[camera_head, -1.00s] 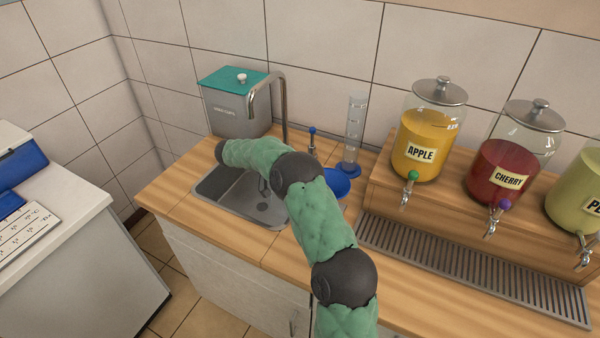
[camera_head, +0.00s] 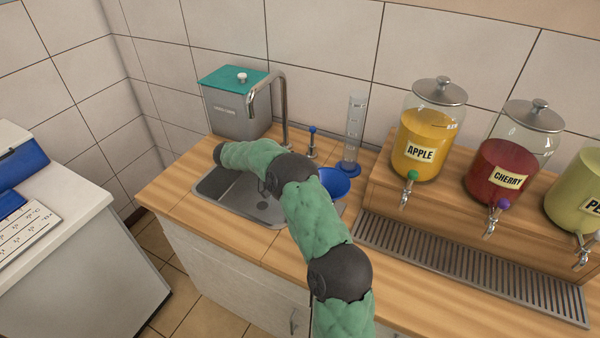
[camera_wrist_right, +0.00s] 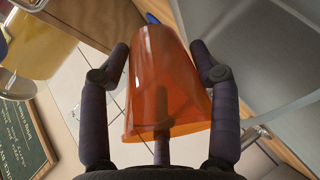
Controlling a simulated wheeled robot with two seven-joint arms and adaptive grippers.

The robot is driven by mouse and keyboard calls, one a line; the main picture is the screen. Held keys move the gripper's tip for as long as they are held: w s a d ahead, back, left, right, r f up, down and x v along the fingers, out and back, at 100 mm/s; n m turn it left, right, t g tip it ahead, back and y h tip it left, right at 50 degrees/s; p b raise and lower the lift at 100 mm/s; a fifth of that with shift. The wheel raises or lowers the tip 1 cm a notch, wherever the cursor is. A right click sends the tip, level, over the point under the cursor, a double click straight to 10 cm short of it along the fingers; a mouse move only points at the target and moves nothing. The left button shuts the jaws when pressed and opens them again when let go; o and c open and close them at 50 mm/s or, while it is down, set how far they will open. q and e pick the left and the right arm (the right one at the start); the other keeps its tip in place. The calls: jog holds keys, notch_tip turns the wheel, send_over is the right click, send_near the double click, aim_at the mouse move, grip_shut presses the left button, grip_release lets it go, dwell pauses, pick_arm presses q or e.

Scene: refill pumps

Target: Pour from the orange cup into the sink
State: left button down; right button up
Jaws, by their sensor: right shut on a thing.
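The orange cup (camera_wrist_right: 165,85) is translucent and fills the middle of the right wrist view. My right gripper (camera_wrist_right: 160,52) is shut on it, with fingers on both sides and one across its lower part. The cup's wider rim is toward the bottom of that view. Whether there is liquid inside, I cannot tell. The steel sink (camera_head: 267,209) is set in the wooden counter in the head view, and my right arm reaches across it. My right gripper and the cup are hidden there. My left gripper is not in view.
The tap (camera_head: 282,105) rises behind the sink, beside a grey teal-lidded bin (camera_head: 235,108). A blue bowl (camera_head: 337,182) and a clear cylinder (camera_head: 354,130) stand right of it. Farther right are the apple (camera_head: 423,155) and cherry (camera_head: 500,175) dispensers above a drip grate (camera_head: 470,265).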

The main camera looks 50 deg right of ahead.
jog(key=shift+w+f, duration=0.15)
jog(key=shift+f, duration=0.15)
jog(key=shift+r+h, duration=0.15)
jog(key=shift+h, duration=0.25)
jog(key=shift+r+g, duration=0.1)
jog(key=shift+g, duration=0.3)
jog(key=shift+a+p, duration=0.1)
jog(key=shift+p, duration=0.3)
dwell(0.3)
jog(key=shift+w+a+f+h+b, duration=0.1)
jog(key=shift+w+f+h+b, duration=0.2)
jog(key=shift+f, duration=0.2)
jog(key=shift+w+a+r+n+g+h, duration=0.15)
jog(key=shift+r+n+g+h, duration=0.4)
jog(key=shift+g, duration=0.35)
jog(key=shift+c, duration=0.2)
dwell(0.8)
